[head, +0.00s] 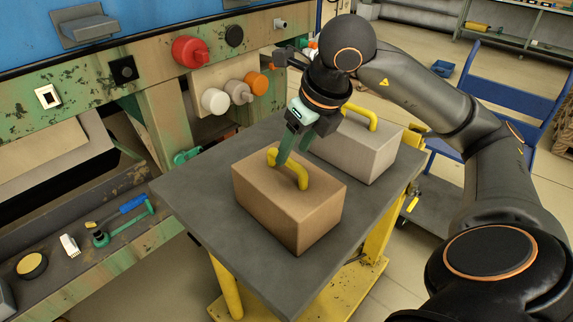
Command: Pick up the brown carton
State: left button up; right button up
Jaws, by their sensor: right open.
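The brown carton (287,202) is a box with a yellow handle (288,168) on top. It stands upright on a dark grey table (190,190) with a yellow frame. My right gripper (292,155) comes down from above, and its green fingers are at the carton's handle, partly overlapping it in the head view. The fingers are open; whether they touch the handle I cannot tell. My left gripper does not show.
A grey carton (356,146) with a yellow handle stands just behind the brown one. A machine with knobs, such as a red one (189,51), rises at the left. A blue cart (505,98) stands at the right.

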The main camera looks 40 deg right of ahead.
aim_at(286, 186)
jog(key=x, duration=0.4)
jog(key=shift+w+a+f, duration=0.1)
jog(key=shift+w+f, duration=0.15)
jog(key=shift+f, duration=0.05)
grip_shut()
dwell(1.1)
jog(key=shift+w+r, duration=0.1)
jog(key=shift+r, duration=0.05)
